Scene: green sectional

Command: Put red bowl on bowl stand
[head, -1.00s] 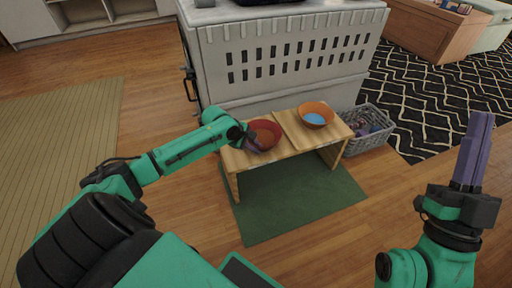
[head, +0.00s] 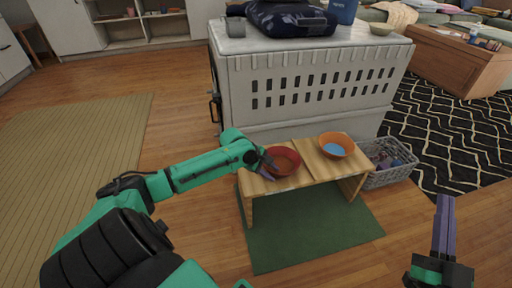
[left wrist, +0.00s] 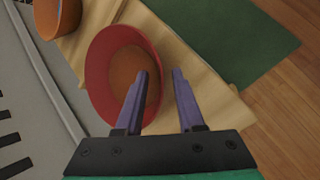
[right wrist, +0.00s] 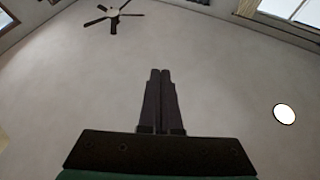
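The red bowl (head: 284,160), brown inside, is at the left part of the low wooden stand (head: 313,168). In the left wrist view the red bowl (left wrist: 103,85) lies under my left gripper (left wrist: 160,72). Its fingers are apart, one over the bowl's inside and the other outside the rim; I cannot tell if they touch it. In the head view my left gripper (head: 268,166) is at the bowl's left rim. My right gripper (head: 445,205) is raised at the right with its fingers together and empty; the right wrist view shows it (right wrist: 160,75) against the ceiling.
An orange bowl (head: 337,145) with blue inside sits on the stand's right part. A grey crate (head: 305,85) stands behind. A grey basket (head: 390,176) of small items is to the right. A green mat (head: 315,235) lies under the stand, with bare wooden floor around.

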